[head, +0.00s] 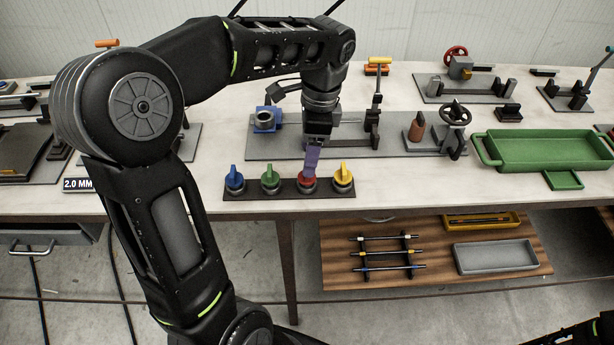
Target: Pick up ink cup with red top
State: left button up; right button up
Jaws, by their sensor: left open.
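The ink cup with the red top (306,182) stands third from the left in a dark rack (289,195) near the front edge of the bench. My left gripper (311,165) points down right at this cup. Its purple-blue finger covers part of the red top. The gripper is open, and I cannot tell whether it touches the cup. In the same rack stand cups with a blue top (235,179), a green top (270,179) and a yellow top (343,177). My right gripper is not visible.
Behind the rack, a grey plate (270,148) carries a blue clamp (265,119) and a handwheel fixture (455,115). A green tray (545,149) lies to the right. A wooden shelf (425,280) below the bench holds pens and a grey tray (495,257).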

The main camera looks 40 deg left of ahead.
pick_arm(q)
jog(key=shift+f, duration=0.1)
jog(key=shift+s+f, duration=0.1)
jog(key=shift+f, duration=0.25)
jog(key=f, duration=0.1)
jog(key=f+p, duration=0.1)
jog(key=f, duration=0.2)
jog(key=shift+s+f, duration=0.15)
jog(key=shift+s, duration=0.1)
jog(key=shift+c, duration=0.5)
grip_shut()
notch_tip(320, 180, up, 9)
jog(key=shift+r, duration=0.55)
